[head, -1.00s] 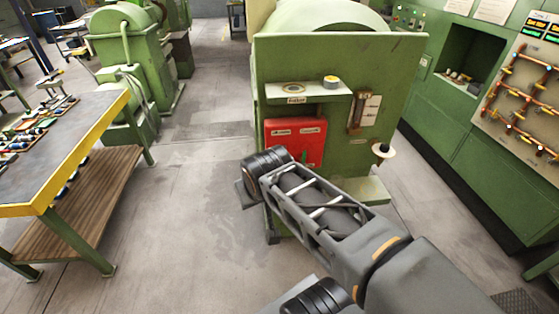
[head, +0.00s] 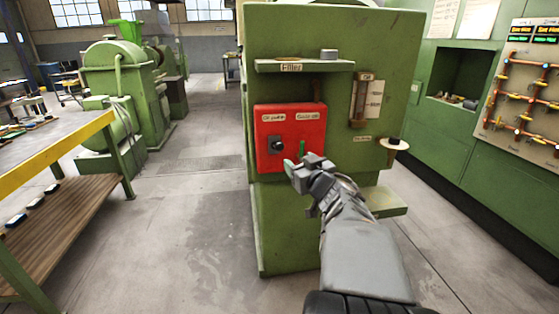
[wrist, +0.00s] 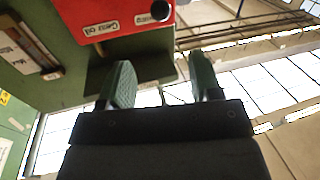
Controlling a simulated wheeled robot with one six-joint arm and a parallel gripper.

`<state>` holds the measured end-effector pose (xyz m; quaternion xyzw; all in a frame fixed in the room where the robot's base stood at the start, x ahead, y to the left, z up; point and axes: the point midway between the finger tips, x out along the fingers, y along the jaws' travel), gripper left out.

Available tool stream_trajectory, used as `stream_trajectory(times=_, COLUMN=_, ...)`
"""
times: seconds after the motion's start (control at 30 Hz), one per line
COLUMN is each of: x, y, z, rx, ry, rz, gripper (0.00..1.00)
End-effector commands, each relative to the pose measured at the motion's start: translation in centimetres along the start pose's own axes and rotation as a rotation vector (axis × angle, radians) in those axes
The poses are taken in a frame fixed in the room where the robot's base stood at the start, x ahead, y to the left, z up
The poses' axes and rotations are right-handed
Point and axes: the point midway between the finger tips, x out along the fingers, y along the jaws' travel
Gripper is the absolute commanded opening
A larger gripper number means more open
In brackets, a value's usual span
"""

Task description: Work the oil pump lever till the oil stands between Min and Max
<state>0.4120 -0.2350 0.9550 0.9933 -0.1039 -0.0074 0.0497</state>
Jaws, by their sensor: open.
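The green machine (head: 225,20) carries an oil gauge (head: 360,100) on its front, with a sight tube beside a white scale plate. The marks and oil level are too small to read. A pale disc with a dark knob (head: 394,144) juts out at the right edge, beside a small unreadable label; I cannot tell if it is the pump lever. My gripper (head: 296,157) is open and empty, its green fingers before the lower part of the red panel (head: 290,115). In the wrist view my gripper (wrist: 163,82) has its fingers apart with nothing between them. The gauge (wrist: 30,45) shows there at left.
The red panel has a black knob (head: 277,146) and white labels; one reads "Gear oil" in the wrist view. A filler shelf (head: 305,66) juts out above, a low ledge (head: 385,203) below. A workbench (head: 60,140) stands left, green cabinets right. Floor between is clear.

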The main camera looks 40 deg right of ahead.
Motion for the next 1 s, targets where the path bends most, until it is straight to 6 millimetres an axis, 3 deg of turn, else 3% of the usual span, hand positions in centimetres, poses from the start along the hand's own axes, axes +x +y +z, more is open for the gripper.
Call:
stream_trajectory(times=0.17, x=1.5, y=0.0, z=0.7, rx=0.003, ry=0.006, rz=-0.018, gripper=0.58)
stream_trajectory(times=0.7, x=11.1, y=-0.2, z=0.6, rx=0.002, ry=0.005, rz=-0.017, gripper=0.58)
stream_trajectory(times=1.0, x=13.4, y=-0.2, z=0.4, rx=0.003, ry=0.006, rz=-0.015, gripper=0.58)
